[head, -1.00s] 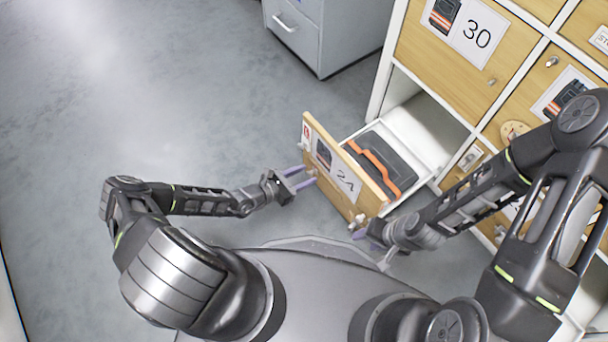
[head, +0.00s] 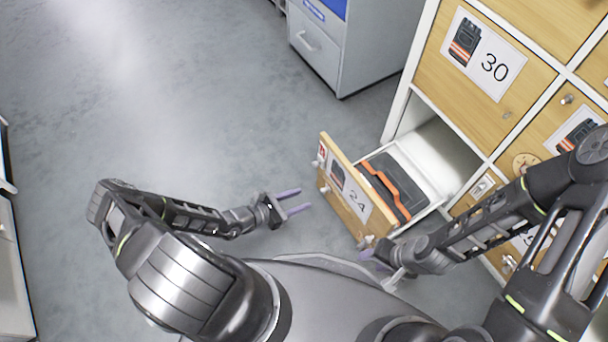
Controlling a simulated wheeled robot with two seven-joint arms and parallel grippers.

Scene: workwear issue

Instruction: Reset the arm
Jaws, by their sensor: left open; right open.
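My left gripper (head: 291,203) is open and empty, with its purple fingers pointing right over the bare floor. It is apart from the left end of the open drawer front. My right gripper (head: 371,257) is open, close to the knob at the lower right end of that drawer front; I cannot tell whether it touches the knob. The drawer (head: 346,194), labelled 2A, stands pulled out of the cabinet. A dark folded garment with orange stripes (head: 376,185) lies in it.
The wooden-fronted locker cabinet (head: 532,95) with numbered doors fills the right side, including door 30 (head: 484,52). A grey cabinet (head: 340,60) stands at the top. Grey floor (head: 130,110) is free on the left.

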